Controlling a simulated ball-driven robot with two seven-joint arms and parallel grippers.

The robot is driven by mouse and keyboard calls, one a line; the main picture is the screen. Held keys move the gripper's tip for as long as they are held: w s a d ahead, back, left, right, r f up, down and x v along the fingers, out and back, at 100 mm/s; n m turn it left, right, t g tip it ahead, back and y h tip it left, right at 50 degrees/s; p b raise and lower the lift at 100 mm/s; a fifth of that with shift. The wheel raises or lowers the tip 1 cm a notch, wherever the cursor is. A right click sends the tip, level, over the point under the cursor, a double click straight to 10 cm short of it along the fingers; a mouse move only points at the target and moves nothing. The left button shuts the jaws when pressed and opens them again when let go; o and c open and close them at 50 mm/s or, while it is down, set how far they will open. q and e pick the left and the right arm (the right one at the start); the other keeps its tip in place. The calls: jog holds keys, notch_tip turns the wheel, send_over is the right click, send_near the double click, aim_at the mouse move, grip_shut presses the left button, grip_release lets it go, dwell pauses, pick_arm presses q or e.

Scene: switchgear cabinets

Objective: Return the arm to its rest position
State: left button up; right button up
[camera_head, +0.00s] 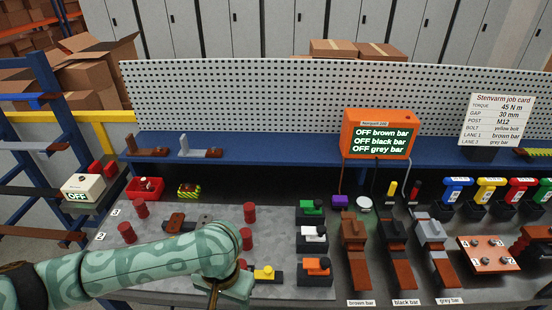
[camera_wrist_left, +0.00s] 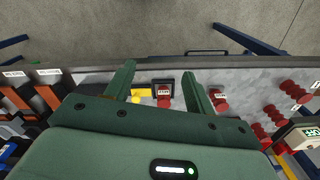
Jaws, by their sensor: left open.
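My left arm (camera_head: 140,265) comes in from the left in the head view and reaches across the front of the grey work board. Its left gripper (camera_head: 222,290) is at the bottom edge there, with the fingertips hard to make out. In the left wrist view the two green fingers of the gripper (camera_wrist_left: 158,68) stand apart with nothing held between them. My right gripper is not in view.
Red cylinders (camera_head: 249,214) stand on the grey board (camera_head: 280,220) around the arm. A yellow-handled block (camera_head: 264,274) is close right of the gripper. Green, white and orange switches (camera_head: 316,266) stand further right. An orange display (camera_head: 378,134) reads OFF for brown, black and grey bars.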

pick_arm(q)
jog(key=s+d+r+m+t+h, duration=0.2)
jog(key=d+r+m+t+h, duration=0.15)
jog(key=d, duration=0.35)
jog(key=s+a+t+y, duration=0.2)
jog(key=s+a+y, duration=0.15)
jog(key=a, duration=0.95)
jog(key=s+a+t+y, duration=0.2)
jog(key=s+a+y, duration=0.15)
jog(key=a, duration=0.95)
jog(key=s+d+f+g+h+b, duration=0.15)
jog(key=f+b, duration=0.25)
jog(key=f, duration=1.4)
jog(key=s+d+f+g+b, duration=0.2)
jog(key=s+f+b, duration=0.15)
jog(key=f, duration=1.35)
jog(key=s+f+n+g+h+b, duration=0.2)
jog(key=s+f+b, duration=0.4)
jog(key=s+f, duration=1.3)
notch_tip(320, 180, down, 3)
jog(key=shift+r+n+g, duration=0.15)
jog(key=shift+n+g, duration=0.35)
jog(key=shift+n, duration=0.05)
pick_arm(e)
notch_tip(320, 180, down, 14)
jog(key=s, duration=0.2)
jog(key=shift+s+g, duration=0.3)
